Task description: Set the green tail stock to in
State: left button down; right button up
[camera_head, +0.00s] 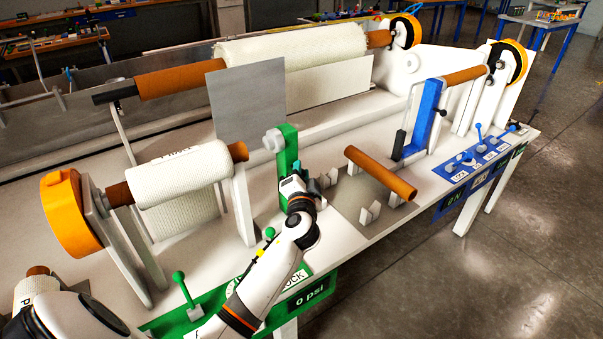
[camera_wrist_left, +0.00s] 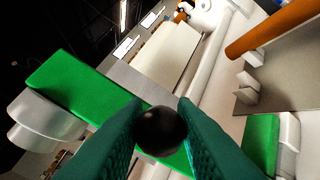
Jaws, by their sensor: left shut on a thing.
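The green tail stock (camera_head: 288,148) stands upright on the bench, with a light grey round nose (camera_head: 273,140) at its upper left. The nose points toward the roll on the left-hand stand, with a gap between them. My left gripper (camera_head: 294,188) is at the near side of the tail stock. In the left wrist view, the tail stock's green body (camera_wrist_left: 75,95) lies behind the fingers. My left gripper (camera_wrist_left: 158,130) is shut on a black round knob (camera_wrist_left: 160,130) in front of that body. The knob is hidden in the head view. My right gripper is not in view.
A white fabric roll (camera_head: 180,175) on a brown core sits left of the tail stock. A bare brown core (camera_head: 380,172) rests on white cradles to the right. A grey upright plate (camera_head: 248,103) stands behind. Green levers (camera_head: 180,285) line the front edge.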

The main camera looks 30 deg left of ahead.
pick_arm(q)
jog(key=s+a+p, duration=0.1)
jog(key=s+a, duration=0.2)
jog(key=s, duration=0.4)
jog(key=shift+s+f, duration=0.2)
jog(key=shift+s, duration=0.05)
jog(key=shift+a, duration=0.1)
jog(key=c, duration=1.5)
grip_release()
jog(key=shift+b+v, duration=1.6)
jog(key=shift+v, duration=4.6)
jog(key=shift+a+r, duration=0.1)
jog(key=shift+a, duration=0.05)
